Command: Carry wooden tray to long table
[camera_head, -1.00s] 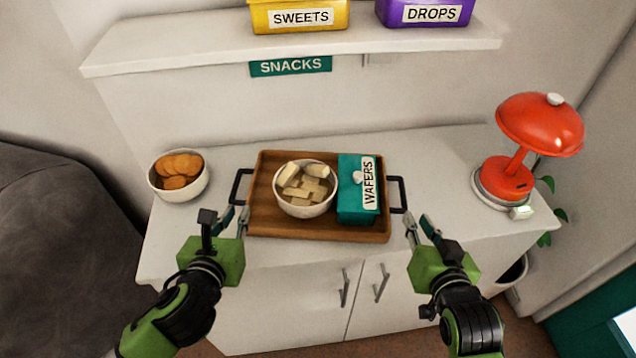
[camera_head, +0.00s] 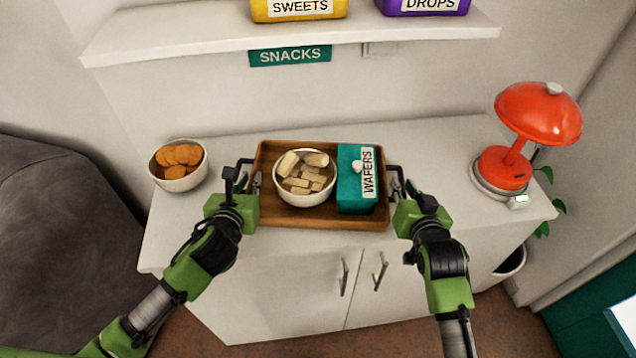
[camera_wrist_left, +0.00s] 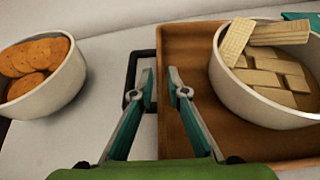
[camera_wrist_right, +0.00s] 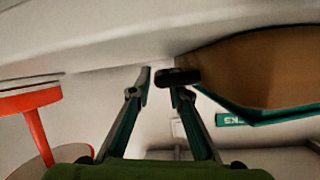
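The brown wooden tray (camera_head: 320,221) sits on the white cabinet top, with a black handle at each end. It holds a white bowl of wafers (camera_head: 304,183) and a teal box labelled WAFERS (camera_head: 350,187). My left gripper (camera_head: 246,181) is open at the left handle; in the left wrist view its fingers (camera_wrist_left: 160,78) appear either side of the tray's left wall (camera_wrist_left: 163,110), the handle bar just left. My right gripper (camera_head: 398,183) is open at the right handle; in the right wrist view a black handle part (camera_wrist_right: 178,76) is by one fingertip. Contact cannot be told.
A bowl of orange-brown biscuits (camera_head: 178,166) stands left of the tray. A red lamp (camera_head: 537,113) stands right. A shelf (camera_head: 300,45) with yellow and purple boxes hangs behind. A dark grey piece of furniture (camera_head: 55,240) is at left. No long table is identifiable.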

